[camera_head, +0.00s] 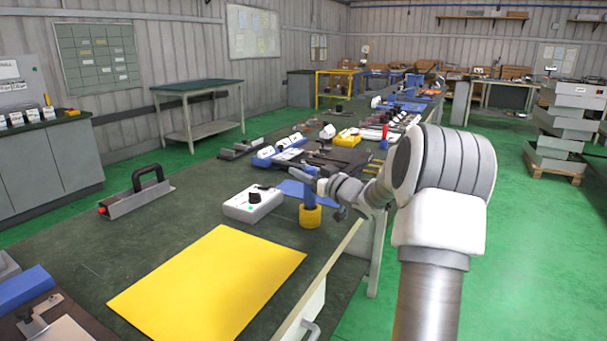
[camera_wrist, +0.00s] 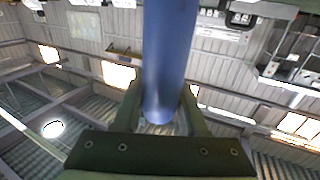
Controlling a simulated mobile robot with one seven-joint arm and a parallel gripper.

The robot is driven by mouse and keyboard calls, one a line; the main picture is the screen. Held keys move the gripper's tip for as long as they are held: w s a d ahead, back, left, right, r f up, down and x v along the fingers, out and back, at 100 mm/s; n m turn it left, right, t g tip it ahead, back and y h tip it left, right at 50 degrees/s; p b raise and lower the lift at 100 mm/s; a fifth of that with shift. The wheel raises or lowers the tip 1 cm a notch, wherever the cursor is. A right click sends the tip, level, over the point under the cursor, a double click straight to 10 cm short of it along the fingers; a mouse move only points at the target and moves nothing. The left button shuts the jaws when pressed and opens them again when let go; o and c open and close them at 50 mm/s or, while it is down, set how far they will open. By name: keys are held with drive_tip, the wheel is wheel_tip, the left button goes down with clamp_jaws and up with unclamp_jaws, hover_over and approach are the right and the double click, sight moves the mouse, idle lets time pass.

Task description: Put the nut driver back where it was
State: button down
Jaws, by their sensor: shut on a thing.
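The nut driver shows as a blue cylinder (camera_wrist: 172,50) between the two fingers of my gripper (camera_wrist: 160,108) in the wrist view. A round yellow piece (camera_head: 310,217) is directly below the blue piece. I cannot tell whether the yellow piece is a holder or part of the tool, or whether the blue piece sits in it. My gripper is shut on the blue cylinder. The lower end of the tool is hidden.
A white box with a black knob (camera_head: 253,204) stands close to the left of the blue piece. A yellow sheet (camera_head: 210,285) lies at the front of the dark bench (camera_head: 110,262).

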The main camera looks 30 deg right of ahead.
drive_tip(key=shift+c, duration=2.3)
unclamp_jaws()
drive_tip(key=shift+f, duration=0.15)
drive_tip(key=shift+s+r, duration=0.1)
drive_tip(key=shift+r, duration=0.15)
drive_tip(key=s+d+p, duration=0.1)
drive_tip(key=s+p, duration=0.1)
drive_tip(key=s, duration=0.9)
drive_tip(key=shift+s+d, duration=0.35)
